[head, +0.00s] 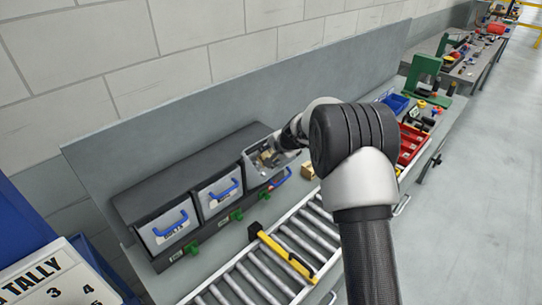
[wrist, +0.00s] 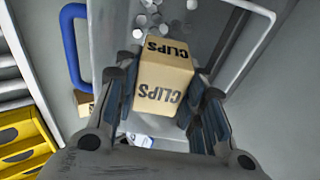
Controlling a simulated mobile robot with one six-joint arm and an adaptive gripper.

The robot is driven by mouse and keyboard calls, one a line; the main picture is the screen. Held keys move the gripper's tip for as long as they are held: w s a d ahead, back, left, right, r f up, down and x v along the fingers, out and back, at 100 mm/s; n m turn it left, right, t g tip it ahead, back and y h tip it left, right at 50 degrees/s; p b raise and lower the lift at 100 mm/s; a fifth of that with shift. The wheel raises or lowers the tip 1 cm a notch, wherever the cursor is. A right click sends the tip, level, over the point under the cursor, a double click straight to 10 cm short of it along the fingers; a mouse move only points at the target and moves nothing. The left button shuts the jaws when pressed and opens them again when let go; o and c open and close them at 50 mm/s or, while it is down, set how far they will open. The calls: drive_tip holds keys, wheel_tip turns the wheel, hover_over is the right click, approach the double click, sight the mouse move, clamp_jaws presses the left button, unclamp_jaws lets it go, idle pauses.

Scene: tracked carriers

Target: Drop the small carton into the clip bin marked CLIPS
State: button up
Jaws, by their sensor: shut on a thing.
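The small tan carton (wrist: 165,72), with CLIPS printed on two faces, sits between the fingers of my gripper (wrist: 164,88), which is shut on it. In the wrist view the carton is over an open grey bin (wrist: 245,50), with several round metallic pieces lying inside. In the head view this is the rightmost, tipped-open bin (head: 251,172) of the row on the bench. My gripper there is at its mouth, partly hidden by my arm. The bin's label cannot be read. Whether the carton touches the bin is unclear.
Two closed bins with blue handles (head: 168,226) (head: 219,194) stand to the left. A roller conveyor (head: 235,285) with a yellow bar (head: 284,252) runs in front. Another small box (head: 308,172) lies on the bench. Red trays (head: 410,143) and a blue tray (head: 395,103) are farther right.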

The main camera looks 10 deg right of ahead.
drive_tip(key=o, duration=1.3)
drive_tip(key=shift+r, duration=0.1)
drive_tip(key=v, duration=1.2)
drive_tip(key=shift+s, duration=0.1)
drive_tip(key=s+a+r+n+b, duration=0.1)
drive_tip(key=s+r+n, duration=0.15)
drive_tip(key=s, duration=0.35)
drive_tip(key=s+a+r+n+g, duration=0.1)
drive_tip(key=s+r, duration=0.2)
drive_tip(key=s, duration=0.4)
drive_tip(key=s+a+r+n+b, duration=0.1)
drive_tip(key=s+a+r+n, duration=0.15)
drive_tip(key=s, duration=0.35)
drive_tip(key=s+d+f+n+h, duration=0.1)
drive_tip(key=s, duration=0.7)
drive_tip(key=s+d+f+n+g+h, duration=0.1)
drive_tip(key=s+n, duration=0.1)
drive_tip(key=s, duration=0.5)
drive_tip(key=s+d+f+n+b, duration=0.1)
drive_tip(key=s+d+n, duration=0.1)
drive_tip(key=s, duration=0.6)
drive_tip(key=shift+s+h, duration=0.35)
drive_tip(key=shift+h, duration=0.05)
